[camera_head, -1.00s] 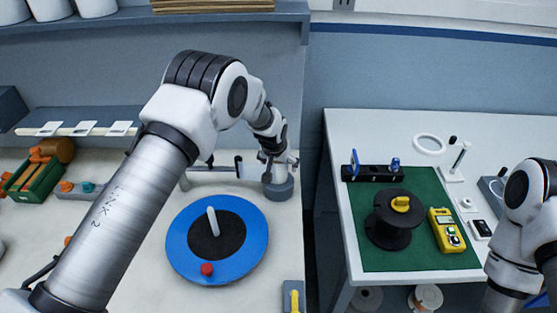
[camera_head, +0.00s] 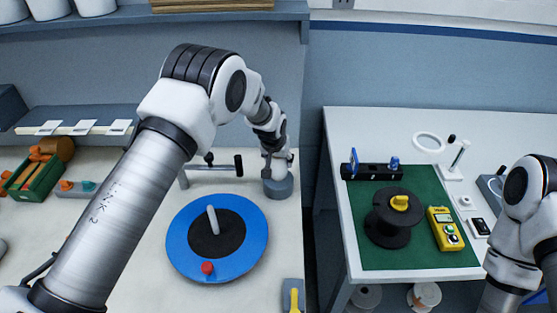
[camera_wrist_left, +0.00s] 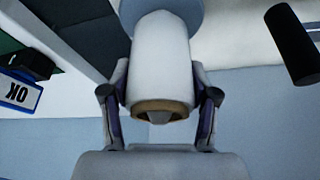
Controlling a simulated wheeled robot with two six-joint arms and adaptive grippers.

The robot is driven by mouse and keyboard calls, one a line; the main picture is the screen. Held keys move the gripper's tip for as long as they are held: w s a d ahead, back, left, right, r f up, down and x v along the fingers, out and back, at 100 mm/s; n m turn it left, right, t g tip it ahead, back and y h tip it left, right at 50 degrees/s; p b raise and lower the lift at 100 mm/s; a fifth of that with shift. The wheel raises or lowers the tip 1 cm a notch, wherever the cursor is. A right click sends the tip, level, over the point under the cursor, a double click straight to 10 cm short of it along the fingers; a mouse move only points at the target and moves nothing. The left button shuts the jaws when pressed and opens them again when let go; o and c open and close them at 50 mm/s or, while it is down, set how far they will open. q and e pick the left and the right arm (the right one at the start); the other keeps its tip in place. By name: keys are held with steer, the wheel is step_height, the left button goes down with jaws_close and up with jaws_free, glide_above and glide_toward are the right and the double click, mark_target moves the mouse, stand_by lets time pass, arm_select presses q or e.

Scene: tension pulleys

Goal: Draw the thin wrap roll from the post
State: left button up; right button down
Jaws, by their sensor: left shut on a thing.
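The wrap roll is a white cylinder (camera_wrist_left: 160,62) with a brown core rim, and it fills the middle of the left wrist view. A grey post tip (camera_wrist_left: 160,117) shows inside the core. A blue-grey round base (camera_wrist_left: 160,12) lies at the roll's far end; the base also shows in the head view (camera_head: 278,190). My left gripper (camera_wrist_left: 160,100) is shut on the roll, one finger on each side. In the head view my left gripper (camera_head: 275,158) is above the base and largely hides the roll. My right gripper is out of view.
A bar with a black handle (camera_head: 238,166) stands just left of the base. A blue disc (camera_head: 190,260) with an upright peg is in front. The right-hand table holds a black spool (camera_head: 393,222) and a yellow meter (camera_head: 446,229) on a green mat. A gap separates the tables.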

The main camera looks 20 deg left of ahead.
arm_select(q)
steer(key=shift+s+r+p, duration=0.1)
steer(key=shift+r+p, duration=0.55)
steer(key=shift+r, duration=0.6)
stand_by(0.5)
steer(key=shift+r+p, duration=0.95)
steer(key=shift+r, duration=0.7)
steer(key=shift+r, duration=0.1)
steer(key=shift+r+p, duration=1.05)
steer(key=shift+r, duration=0.65)
steer(key=shift+r+p, duration=0.8)
steer(key=shift+r, duration=0.5)
